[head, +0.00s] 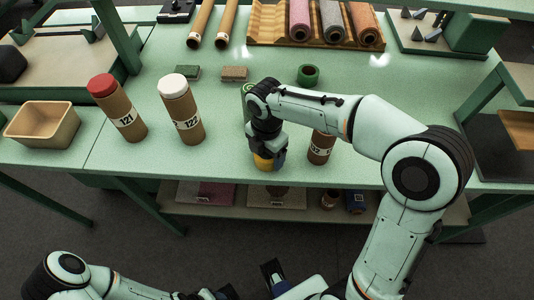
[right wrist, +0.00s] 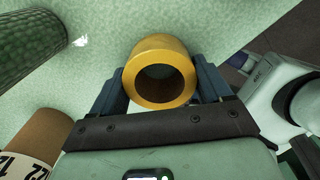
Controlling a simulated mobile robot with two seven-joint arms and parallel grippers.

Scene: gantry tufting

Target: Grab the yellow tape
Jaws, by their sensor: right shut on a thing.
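The yellow tape (head: 263,163) is a short ring near the front edge of the green table, partly hidden by my right gripper (head: 267,152). In the right wrist view the yellow tape (right wrist: 158,72) sits between the two dark fingers of my right gripper (right wrist: 160,85), its round hole facing the camera. The fingers touch it on both sides, and the gripper is shut on it. My left arm comes in low at the bottom left, off the table. Its gripper is cut by the bottom edge, so its opening is unclear.
A brown tube (head: 321,147) stands just right of the tape, partly behind my arm. Red-capped (head: 117,107) and white-capped (head: 181,108) tubes stand to the left. A green tape roll (head: 308,75) and two small blocks lie behind. A wooden rack (head: 266,22) holds rolls at the back.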

